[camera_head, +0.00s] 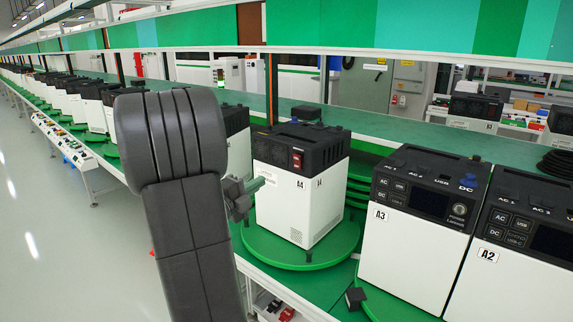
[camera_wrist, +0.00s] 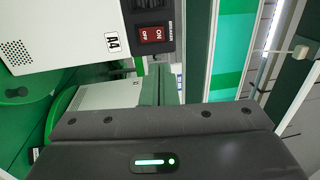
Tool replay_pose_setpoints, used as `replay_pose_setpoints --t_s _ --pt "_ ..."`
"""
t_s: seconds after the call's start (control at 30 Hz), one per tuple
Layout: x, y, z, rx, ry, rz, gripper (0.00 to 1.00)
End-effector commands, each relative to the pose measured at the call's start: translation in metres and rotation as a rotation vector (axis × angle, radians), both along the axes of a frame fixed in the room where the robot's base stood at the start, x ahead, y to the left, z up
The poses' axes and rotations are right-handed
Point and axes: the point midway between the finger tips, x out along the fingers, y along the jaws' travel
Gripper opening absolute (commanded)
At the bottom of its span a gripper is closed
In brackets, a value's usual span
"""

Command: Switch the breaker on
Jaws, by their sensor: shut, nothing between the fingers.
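The unit labelled A4 (camera_head: 297,205) is a white box with a black top, standing on a green round turntable (camera_head: 318,258). Its red breaker switch (camera_head: 297,158) is on the black upper band. In the wrist view the breaker (camera_wrist: 151,35) appears sideways, with ON and OFF marked on a red rocker beside the A4 label (camera_wrist: 112,42). I cannot tell which side is pressed in. My gripper (camera_head: 259,185) is shut and empty, to the left of A4's white side and lower than the switch in the head view. A gap to the box is hard to judge.
Units A3 (camera_head: 415,232) and A2 (camera_head: 510,250) stand close on the right. More units run along the line (camera_head: 90,105) on the left. A green shelf (camera_head: 430,150) lies behind. Grey floor (camera_head: 50,230) is open at left.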

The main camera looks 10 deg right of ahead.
Motion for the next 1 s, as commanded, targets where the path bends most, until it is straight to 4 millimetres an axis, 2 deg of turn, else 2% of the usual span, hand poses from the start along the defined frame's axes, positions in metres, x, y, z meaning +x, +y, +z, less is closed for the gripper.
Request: replay_pose_setpoints --t_s 0.17,0.7,1.0 --pt "0.008 -0.010 0.003 -0.001 0.001 0.000 0.00" --pt "0.072 -0.093 0.017 -0.001 0.003 0.000 0.00" --pt "0.085 -0.109 0.017 0.000 0.001 0.001 0.00"
